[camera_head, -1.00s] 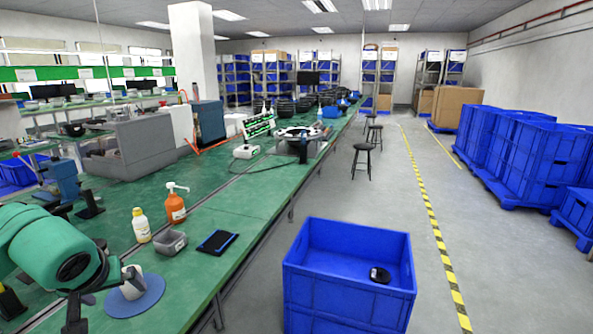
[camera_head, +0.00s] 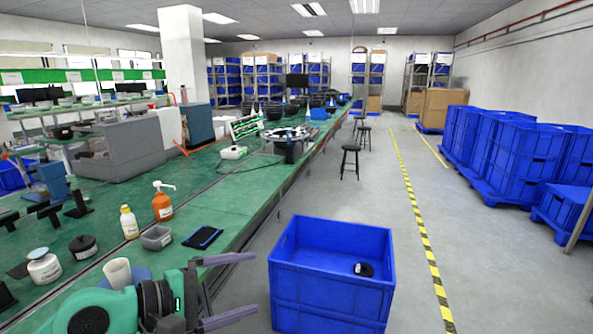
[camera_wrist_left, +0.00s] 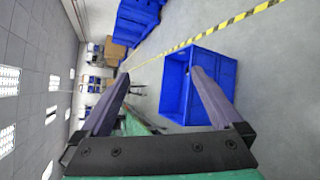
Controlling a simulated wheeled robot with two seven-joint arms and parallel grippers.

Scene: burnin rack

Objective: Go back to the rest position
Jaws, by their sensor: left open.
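My left gripper (camera_head: 232,289) is at the bottom of the head view, beside the front edge of the green bench (camera_head: 215,210) and left of the blue crate. Its two long grey fingers are spread wide with nothing between them. In the left wrist view the open fingers (camera_wrist_left: 165,100) frame the floor, the bench end and part of the blue crate (camera_wrist_left: 205,55). My right gripper is in neither view.
A blue crate (camera_head: 330,308) with a small black object (camera_head: 364,269) inside stands on the floor near the gripper. On the bench are a white cup (camera_head: 117,273), an orange pump bottle (camera_head: 162,203), a grey bin (camera_head: 157,238) and a dark tablet (camera_head: 202,237).

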